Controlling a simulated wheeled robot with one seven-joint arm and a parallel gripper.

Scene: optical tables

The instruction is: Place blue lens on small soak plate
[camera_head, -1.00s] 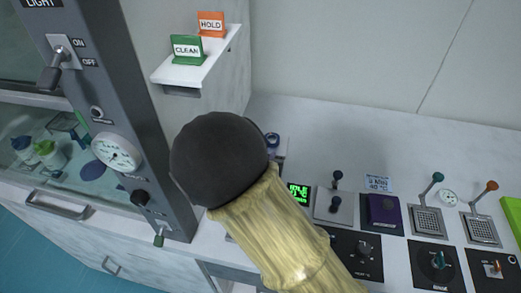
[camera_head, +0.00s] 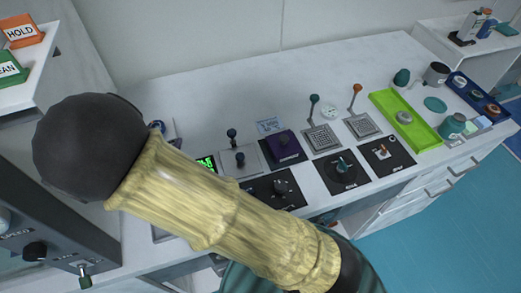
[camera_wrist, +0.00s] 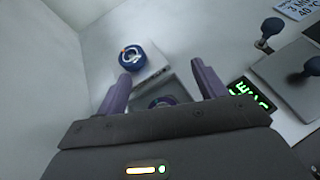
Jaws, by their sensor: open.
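In the wrist view my gripper (camera_wrist: 163,86) is open, its two purple fingers spread and nothing held between them. A dark round piece with a bluish rim (camera_wrist: 162,102) shows low between the fingers, on a small grey plate (camera_wrist: 178,92); the gripper body partly hides both. I cannot tell whether this piece is the blue lens. A blue ring-shaped object with a pale middle (camera_wrist: 130,58) lies beyond the left fingertip. A bit of blue also shows behind my arm in the head view (camera_head: 157,126). My gripper is hidden in the head view.
A lit green display (camera_wrist: 247,95) stands right of the fingers. Levers and a purple box (camera_head: 283,147) line the bench. A lime tray (camera_head: 424,133) holds a grey round piece (camera_head: 404,117); a blue tray (camera_head: 490,108) holds several round pieces. The bench's back strip is clear.

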